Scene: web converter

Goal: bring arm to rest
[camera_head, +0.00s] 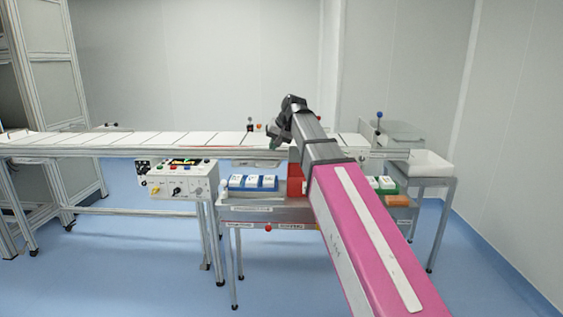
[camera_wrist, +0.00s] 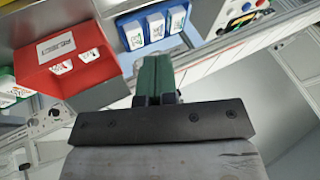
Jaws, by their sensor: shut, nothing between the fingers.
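My arm reaches forward from the lower right in the head view, its pink and grey links stretched out toward the conveyor. My gripper (camera_head: 275,142) is at its far end, small and dark against the conveyor. In the wrist view my gripper (camera_wrist: 157,62) shows green fingers pressed together, with nothing between them. The gripper is above the bench area, near the red box (camera_wrist: 68,66) and the blue bin (camera_wrist: 152,30). It appears apart from both. The arm hides part of the bench and conveyor in the head view.
A long conveyor (camera_head: 120,142) with pale panels runs across the back. A control box (camera_head: 182,181) stands left of the bench. The blue bin (camera_head: 238,187), the red box (camera_head: 296,180) and an orange block (camera_head: 397,201) are on the bench. A white tray (camera_head: 424,162) stands right. Blue floor is clear in front.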

